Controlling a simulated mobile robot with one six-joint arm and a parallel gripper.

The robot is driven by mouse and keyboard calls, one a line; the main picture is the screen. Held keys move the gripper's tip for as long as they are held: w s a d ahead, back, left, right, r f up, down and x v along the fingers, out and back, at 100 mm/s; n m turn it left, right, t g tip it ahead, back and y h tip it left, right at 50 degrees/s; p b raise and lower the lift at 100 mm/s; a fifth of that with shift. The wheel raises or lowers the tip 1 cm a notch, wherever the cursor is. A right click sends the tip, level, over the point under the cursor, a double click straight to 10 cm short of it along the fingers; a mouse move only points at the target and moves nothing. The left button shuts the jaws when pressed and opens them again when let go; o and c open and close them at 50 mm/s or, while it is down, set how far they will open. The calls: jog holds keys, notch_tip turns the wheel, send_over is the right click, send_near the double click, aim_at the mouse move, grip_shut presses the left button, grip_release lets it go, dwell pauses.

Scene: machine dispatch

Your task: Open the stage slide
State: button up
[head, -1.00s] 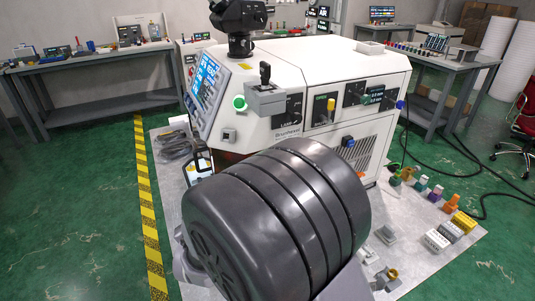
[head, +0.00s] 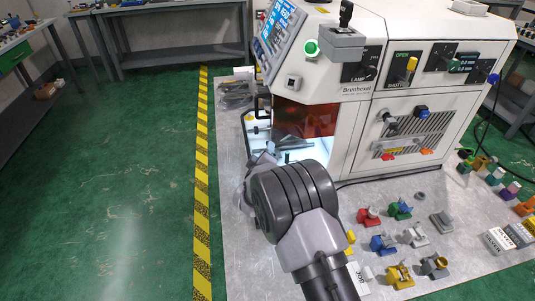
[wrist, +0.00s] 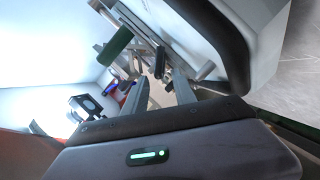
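The white machine (head: 350,125) has a lit chamber at its lower left front, behind an orange-brown window (head: 303,119). Inside, dark and grey stage hardware (head: 294,144) shows, with a small green part (head: 287,157) low at the front. My gripper (head: 264,154) is at the chamber mouth, partly hidden by my wrist. In the wrist view, the two grey fingers of my gripper (wrist: 160,80) stand apart with a gap between them. A green cylindrical handle (wrist: 117,47) and a smaller black knob (wrist: 159,62) show beyond the fingertips. I cannot tell whether a finger touches either.
Several coloured fixtures, including a red one (head: 368,217) and a blue one (head: 382,243), stand on the grey floor plate (head: 240,215) right of my arm. A black-and-yellow stripe (head: 203,180) runs along the left. The green floor beyond it is clear.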

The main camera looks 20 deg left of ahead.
jog(key=shift+w+a+f, duration=0.1)
jog(key=shift+w, duration=0.55)
grip_shut()
dwell(1.0)
